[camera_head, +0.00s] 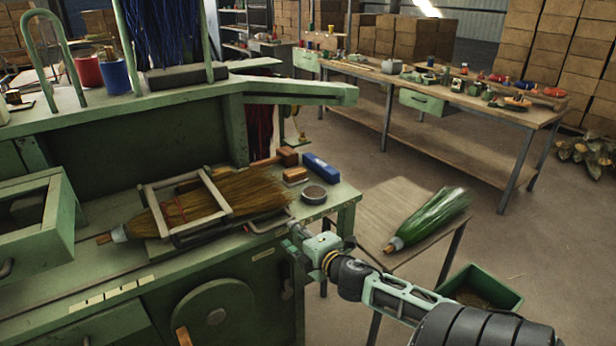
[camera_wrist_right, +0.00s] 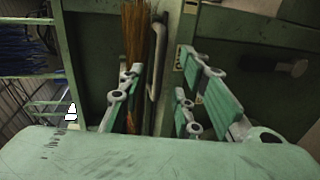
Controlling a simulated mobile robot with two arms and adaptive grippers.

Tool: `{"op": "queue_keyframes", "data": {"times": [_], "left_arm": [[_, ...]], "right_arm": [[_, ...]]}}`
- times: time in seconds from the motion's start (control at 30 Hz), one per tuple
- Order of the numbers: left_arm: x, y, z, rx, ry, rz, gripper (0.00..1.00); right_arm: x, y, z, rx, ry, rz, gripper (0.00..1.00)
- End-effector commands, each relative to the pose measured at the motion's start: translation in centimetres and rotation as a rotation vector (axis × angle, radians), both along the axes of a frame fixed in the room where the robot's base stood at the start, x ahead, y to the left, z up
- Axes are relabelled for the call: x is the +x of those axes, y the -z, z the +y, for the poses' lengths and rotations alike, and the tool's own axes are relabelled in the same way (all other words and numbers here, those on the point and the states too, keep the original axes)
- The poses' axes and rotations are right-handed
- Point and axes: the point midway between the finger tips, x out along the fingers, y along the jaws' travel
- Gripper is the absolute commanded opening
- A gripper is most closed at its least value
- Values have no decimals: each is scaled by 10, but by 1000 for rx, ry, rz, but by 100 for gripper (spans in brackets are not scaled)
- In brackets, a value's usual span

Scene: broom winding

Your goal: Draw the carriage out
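The carriage (camera_head: 187,240) is a pale frame on the green machine's bench, with a straw broom head (camera_head: 245,192) lying through it. A grey bar handle (camera_head: 268,226) sits at its right front edge; the handle also shows in the right wrist view (camera_wrist_right: 157,58), beside the bristles (camera_wrist_right: 137,35). My right gripper (camera_head: 297,240) is just right of the handle at the bench edge. In the right wrist view its green-padded fingers (camera_wrist_right: 160,80) are apart, with the handle ahead between them and no visible contact. My left gripper is not in view.
A wooden mallet (camera_head: 276,158), a blue block (camera_head: 321,168) and a round tin (camera_head: 314,195) lie on the bench behind the handle. A small table (camera_head: 400,205) with a green-wrapped broom (camera_head: 430,218) stands right, near my arm. A green bin (camera_head: 480,287) is on the floor.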

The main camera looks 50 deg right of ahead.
Motion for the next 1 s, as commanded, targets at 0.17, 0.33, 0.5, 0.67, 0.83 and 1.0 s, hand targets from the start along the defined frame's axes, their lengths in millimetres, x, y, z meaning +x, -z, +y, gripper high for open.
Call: {"op": "queue_keyframes", "data": {"times": [0.17, 0.33, 0.5, 0.67, 0.83, 1.0], "left_arm": [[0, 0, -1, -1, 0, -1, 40], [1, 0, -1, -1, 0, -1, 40], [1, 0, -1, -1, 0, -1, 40], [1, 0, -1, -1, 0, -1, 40], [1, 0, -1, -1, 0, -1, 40], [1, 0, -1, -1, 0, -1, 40]], "right_arm": [[-29, -5, 8, 2, 0, 3, 31], [-48, -10, 13, 1, 1, 1, 31], [-57, -12, 16, -2, 1, 1, 31], [-59, -13, 16, -2, 1, 0, 31], [-59, -13, 16, -2, 1, 0, 31], [-59, -13, 16, -1, 1, 0, 31]]}}
